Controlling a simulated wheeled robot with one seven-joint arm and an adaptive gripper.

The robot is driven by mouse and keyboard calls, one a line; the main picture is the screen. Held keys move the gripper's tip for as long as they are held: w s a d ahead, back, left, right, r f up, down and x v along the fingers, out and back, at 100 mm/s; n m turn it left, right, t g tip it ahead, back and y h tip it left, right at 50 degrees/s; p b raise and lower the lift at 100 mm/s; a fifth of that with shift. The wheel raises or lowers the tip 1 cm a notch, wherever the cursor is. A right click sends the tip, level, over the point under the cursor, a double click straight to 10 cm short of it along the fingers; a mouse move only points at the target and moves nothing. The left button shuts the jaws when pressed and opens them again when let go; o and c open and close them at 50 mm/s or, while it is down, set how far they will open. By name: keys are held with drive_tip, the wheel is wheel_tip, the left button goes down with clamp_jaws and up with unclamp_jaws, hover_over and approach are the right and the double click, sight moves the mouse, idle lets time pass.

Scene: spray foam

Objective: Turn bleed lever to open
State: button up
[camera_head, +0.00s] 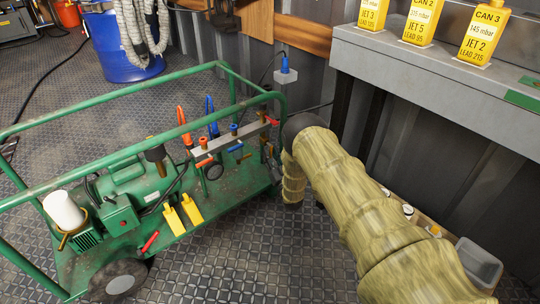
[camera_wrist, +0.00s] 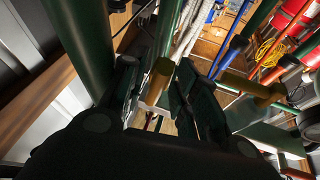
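A grey manifold bar (camera_head: 228,142) stands on the green cart and carries small coloured levers. No readable label shows which is the bleed lever. My gripper is hidden behind my sleeved arm in the head view, at the cart's right end. In the wrist view my gripper (camera_wrist: 160,105) has its dark fingers apart. A brass-coloured cylinder (camera_wrist: 160,78) shows between them; I cannot tell if they touch it.
The green cart rail (camera_head: 283,95) runs close to my arm. A green machine (camera_head: 135,190) and yellow pedals (camera_head: 183,214) are on the cart. A grey bench (camera_head: 430,75) with yellow cans (camera_head: 484,32) stands right. Open floor lies in front of the cart.

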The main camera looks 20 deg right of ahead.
drive_tip(key=v, duration=0.7)
drive_tip(key=shift+s+f, duration=0.2)
drive_tip(key=shift+s, duration=0.15)
